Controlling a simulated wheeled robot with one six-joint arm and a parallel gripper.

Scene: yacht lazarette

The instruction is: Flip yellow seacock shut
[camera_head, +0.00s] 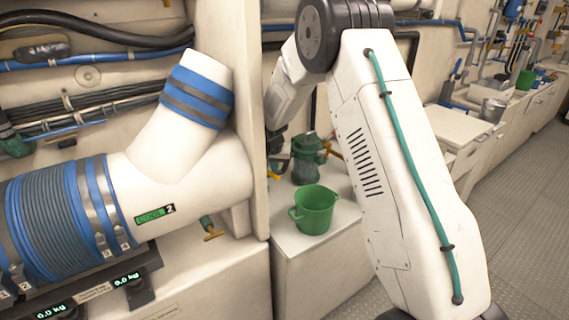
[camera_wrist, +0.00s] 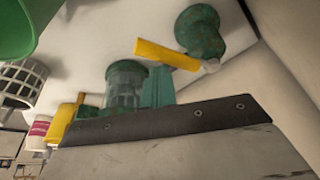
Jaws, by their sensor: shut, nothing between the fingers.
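The yellow seacock lever (camera_wrist: 168,54) shows in the wrist view, sticking out to the left from a weathered green valve body (camera_wrist: 202,32). In the head view a yellow handle (camera_head: 331,147) shows beside the green strainer (camera_head: 308,160), partly behind my arm; I cannot tell if it is the same lever. A second yellow piece (camera_wrist: 64,118) is at the left of the wrist view, by the clear-sided strainer (camera_wrist: 125,86). My gripper (camera_head: 275,142) is shut and empty, mostly hidden behind the panel edge and my arm, left of the strainer. Contact with the lever is not visible.
A green bucket (camera_head: 315,209) stands on the white counter (camera_head: 300,245) in front of the strainer. A large white pipe (camera_head: 180,165) with blue bands and an upright panel (camera_head: 255,110) close off the left. Floor on the right is clear.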

